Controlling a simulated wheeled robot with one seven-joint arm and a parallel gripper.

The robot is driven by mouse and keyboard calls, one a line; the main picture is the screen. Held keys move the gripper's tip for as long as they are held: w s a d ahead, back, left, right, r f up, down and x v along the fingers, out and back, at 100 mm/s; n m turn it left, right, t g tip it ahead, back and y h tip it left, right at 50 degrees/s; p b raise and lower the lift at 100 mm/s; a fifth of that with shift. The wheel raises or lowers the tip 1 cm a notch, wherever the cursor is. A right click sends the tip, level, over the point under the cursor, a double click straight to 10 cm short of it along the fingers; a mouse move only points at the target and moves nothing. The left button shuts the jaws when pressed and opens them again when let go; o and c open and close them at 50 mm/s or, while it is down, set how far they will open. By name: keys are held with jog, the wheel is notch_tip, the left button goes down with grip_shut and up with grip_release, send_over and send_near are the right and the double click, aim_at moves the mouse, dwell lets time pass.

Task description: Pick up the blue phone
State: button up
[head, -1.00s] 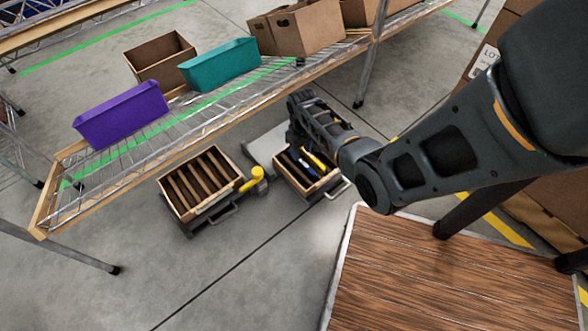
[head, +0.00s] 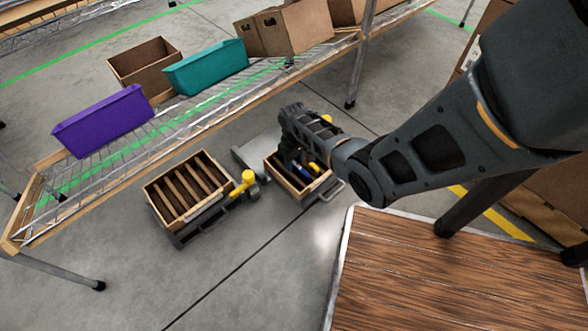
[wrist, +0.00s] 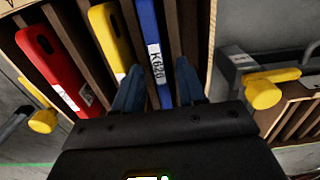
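The blue phone (wrist: 151,30) stands on edge in a slotted wooden carton (wrist: 205,40), with a white label reading K620 on it. My gripper (wrist: 159,66) is open, with one finger on each side of the blue phone's near part; I cannot tell whether they touch it. A yellow phone (wrist: 108,36) and a red phone (wrist: 48,62) sit in slots to the left. In the head view, the gripper (head: 300,150) is over the small carton (head: 284,181), and the blue phone (head: 300,170) is partly hidden.
A second slotted carton (head: 158,204) on a tilted stand is to the left, with a yellow knob (head: 248,177) between the two. A wire shelf (head: 85,188) with purple (head: 103,120) and teal (head: 207,67) bins runs behind. A wood-topped table (head: 430,270) is at right front.

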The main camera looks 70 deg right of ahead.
grip_shut()
jog(key=shift+r, duration=0.1)
